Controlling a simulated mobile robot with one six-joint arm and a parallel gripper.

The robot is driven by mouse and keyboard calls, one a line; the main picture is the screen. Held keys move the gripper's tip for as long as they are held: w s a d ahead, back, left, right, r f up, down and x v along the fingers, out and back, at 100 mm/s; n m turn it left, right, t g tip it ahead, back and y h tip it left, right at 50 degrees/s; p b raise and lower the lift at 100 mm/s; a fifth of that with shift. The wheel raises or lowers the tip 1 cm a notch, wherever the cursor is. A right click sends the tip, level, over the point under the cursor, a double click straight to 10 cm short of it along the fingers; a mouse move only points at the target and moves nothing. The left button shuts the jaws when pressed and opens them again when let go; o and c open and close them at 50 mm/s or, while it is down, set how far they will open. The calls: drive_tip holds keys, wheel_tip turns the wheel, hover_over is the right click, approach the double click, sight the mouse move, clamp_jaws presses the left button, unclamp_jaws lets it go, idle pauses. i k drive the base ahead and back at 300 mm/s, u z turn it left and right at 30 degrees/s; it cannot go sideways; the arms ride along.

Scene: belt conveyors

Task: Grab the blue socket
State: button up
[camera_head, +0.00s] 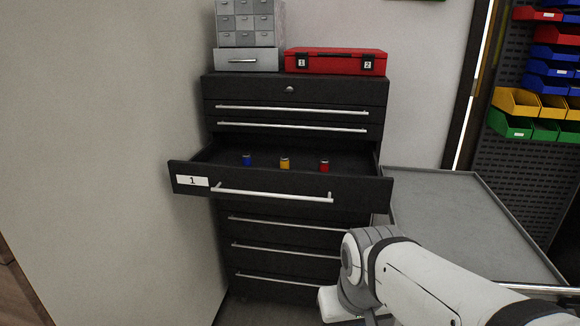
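A small blue socket (247,160) stands in the open black drawer (210,155) marked 1, at the left of a row of three. A yellow socket (285,164) stands in the middle and a red socket (324,166) at the right. My white arm comes in from the lower right, below and to the right of the drawer. Its gripper end is cut off or hidden at the bottom edge, so its fingers do not show. Nothing of my arm touches the sockets.
The drawer belongs to a black cabinet (290,90) with several closed drawers. A red case (335,62) and a grey small-parts cabinet (248,60) stand on top. A grey cart top (460,220) is at the right, and a wall (100,150) closes the left side.

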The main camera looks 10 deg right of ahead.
sight(246, 158)
drive_tip(key=z, duration=0.05)
drive_tip(key=k, duration=0.6)
drive_tip(key=u, duration=0.6)
drive_tip(key=i, duration=1.95)
drive_tip(key=z, duration=0.55)
